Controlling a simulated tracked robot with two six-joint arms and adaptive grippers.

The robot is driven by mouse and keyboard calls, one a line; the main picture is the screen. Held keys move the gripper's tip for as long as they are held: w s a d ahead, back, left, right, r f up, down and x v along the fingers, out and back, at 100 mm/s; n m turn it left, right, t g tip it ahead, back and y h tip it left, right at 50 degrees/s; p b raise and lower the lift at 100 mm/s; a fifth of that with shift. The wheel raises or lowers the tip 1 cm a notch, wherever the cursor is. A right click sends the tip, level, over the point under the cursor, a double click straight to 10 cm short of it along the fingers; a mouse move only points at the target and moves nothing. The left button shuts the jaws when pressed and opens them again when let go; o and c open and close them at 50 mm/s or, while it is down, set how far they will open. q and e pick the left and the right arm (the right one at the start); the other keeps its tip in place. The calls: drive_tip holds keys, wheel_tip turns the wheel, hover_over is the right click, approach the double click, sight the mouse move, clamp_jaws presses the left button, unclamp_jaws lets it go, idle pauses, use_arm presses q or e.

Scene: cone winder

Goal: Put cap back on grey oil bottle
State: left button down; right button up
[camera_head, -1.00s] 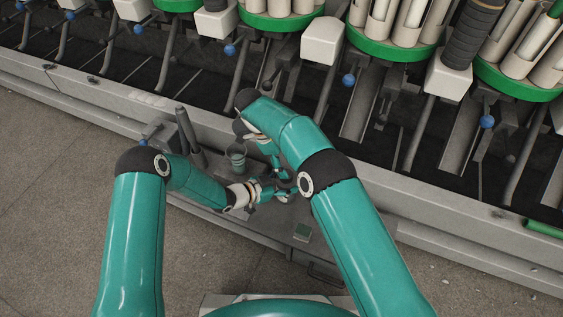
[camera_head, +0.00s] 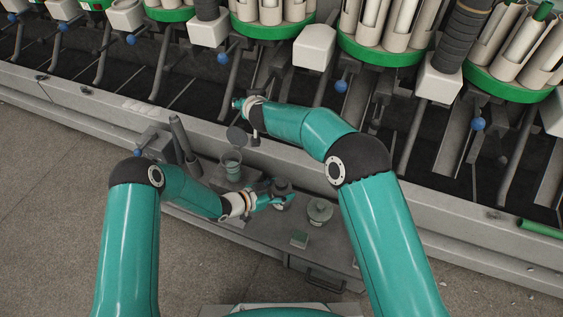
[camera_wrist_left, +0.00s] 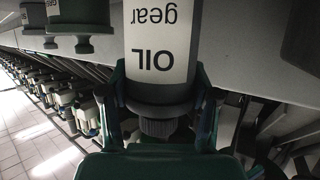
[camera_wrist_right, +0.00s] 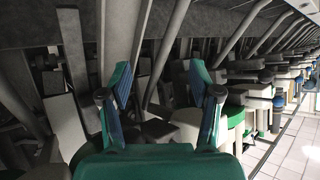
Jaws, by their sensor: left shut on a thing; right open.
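The grey oil bottle (camera_head: 281,199) stands on the grey bench top, mostly hidden by my gripper in the head view. The left wrist view shows it upside down, with a white "OIL gear" label (camera_wrist_left: 162,50). A dark ribbed cap (camera_wrist_left: 159,127) sits at the bottle's top end; how tightly it is seated cannot be told. My left gripper (camera_head: 277,199) is shut on the bottle, one finger on each side near its shoulder. My right gripper (camera_head: 243,103) is open, up and left of the bottle, near the machine. In the right wrist view it (camera_wrist_right: 160,84) holds nothing.
Grey rods (camera_head: 181,140) stand at the left. The winder's ledge (camera_head: 300,165) runs behind.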

drive_tip(key=s+a+n+g+y, duration=0.1)
drive_tip(key=a+n, duration=0.1)
drive_tip(key=n, duration=0.1)
drive_tip(key=s+a+n+g+y, duration=0.1)
drive_tip(key=s+a+n+y, duration=0.1)
drive_tip(key=n, duration=0.2)
drive_tip(key=s+a+n+g+y, duration=0.1)
drive_tip(key=a+n, duration=0.1)
drive_tip(key=n, duration=0.2)
drive_tip(key=shift+s+r, duration=0.25)
drive_tip(key=shift+r, duration=0.1)
drive_tip(key=s+f+n+g, duration=0.2)
drive_tip(key=s+n+g, duration=0.15)
drive_tip(key=n, duration=0.25)
drive_tip(key=n+g+h, duration=0.5)
drive_tip(key=n+h, duration=0.3)
drive_tip(key=n, duration=0.5)
hover_over(282, 180)
wheel_tip(282, 180, down, 5)
drive_tip(key=shift+f, duration=0.15)
drive_tip(key=shift+f, duration=0.15)
drive_tip(key=shift+f, duration=3.9)
